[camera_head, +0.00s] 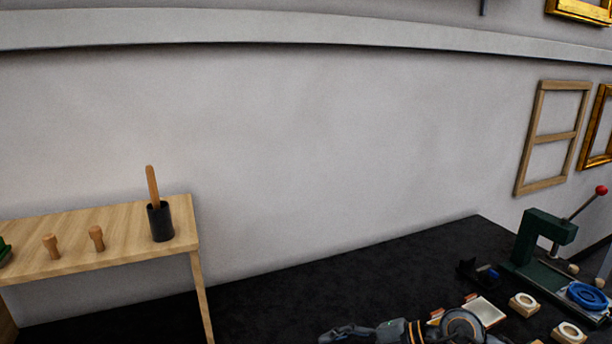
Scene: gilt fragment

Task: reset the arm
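One of my arms, which I take to be the right one, shows at the bottom edge, right of the middle. Its gripper (345,334) points left over the dark surface, partly cut off by the frame's edge. I cannot tell whether its fingers are open or shut, and I see nothing held in it. My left gripper is not in view.
A wooden bench (120,235) at the left bears a black cup (160,222) with a wooden-handled tool and two wooden pegs. A green press (540,235) with a red-knobbed lever, a blue ring (587,296) and a white tray (484,311) are at the right.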

